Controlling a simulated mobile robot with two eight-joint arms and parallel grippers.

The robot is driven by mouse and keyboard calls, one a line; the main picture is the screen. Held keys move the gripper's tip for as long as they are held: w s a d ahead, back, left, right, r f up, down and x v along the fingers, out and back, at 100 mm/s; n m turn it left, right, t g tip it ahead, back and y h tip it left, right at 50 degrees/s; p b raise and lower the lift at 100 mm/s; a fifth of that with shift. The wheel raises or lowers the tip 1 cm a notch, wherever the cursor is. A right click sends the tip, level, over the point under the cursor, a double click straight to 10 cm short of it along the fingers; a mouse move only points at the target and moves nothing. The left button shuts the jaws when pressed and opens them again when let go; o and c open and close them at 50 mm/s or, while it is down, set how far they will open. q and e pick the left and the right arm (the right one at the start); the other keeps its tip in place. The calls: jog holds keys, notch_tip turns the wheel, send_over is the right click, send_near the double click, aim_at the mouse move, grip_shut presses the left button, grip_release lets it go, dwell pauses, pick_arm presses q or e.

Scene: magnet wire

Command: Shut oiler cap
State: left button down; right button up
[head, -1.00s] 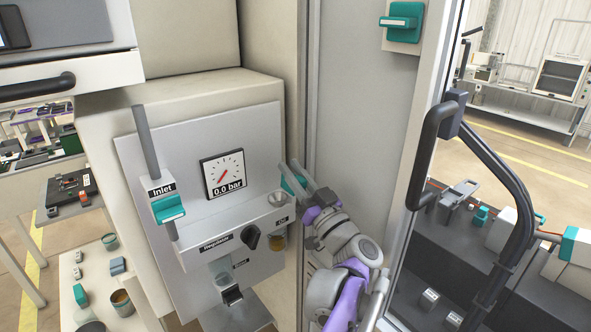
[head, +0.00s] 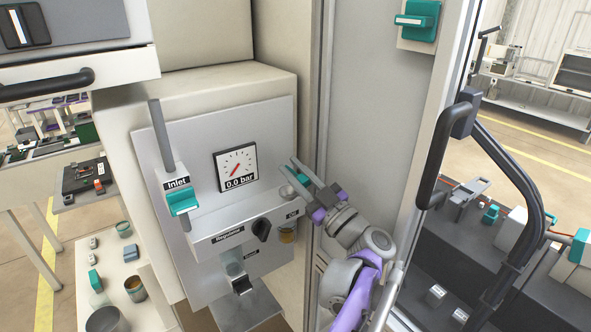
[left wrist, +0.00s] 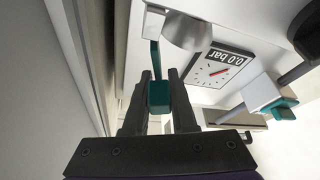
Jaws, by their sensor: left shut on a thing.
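The oiler cap is a teal piece (head: 298,176) on a thin teal arm, beside the "Oil" label at the right of the grey panel. In the left wrist view the cap's teal block (left wrist: 158,97) sits between the two dark fingers. Its arm runs up to the white housing next to a metal cup (left wrist: 188,30), and the cap stands off from that cup. My left gripper (head: 290,168) is shut on the cap. It also shows in the left wrist view (left wrist: 157,80). My right gripper is not in view.
The gauge (head: 235,168) reads 0.0 bar. The teal inlet valve (head: 183,200) and black regulator knob (head: 262,229) are left of my gripper. A cabinet wall (head: 365,110) stands close on the right, with a black handle (head: 437,155) farther right.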

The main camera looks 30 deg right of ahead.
aim_at(295, 173)
pick_arm(q)
jog(key=c, duration=0.7)
grip_release()
jog(key=shift+r, duration=0.1)
notch_tip(295, 173, up, 10)
jog(key=shift+f+p, duration=0.15)
jog(key=shift+p, duration=0.15)
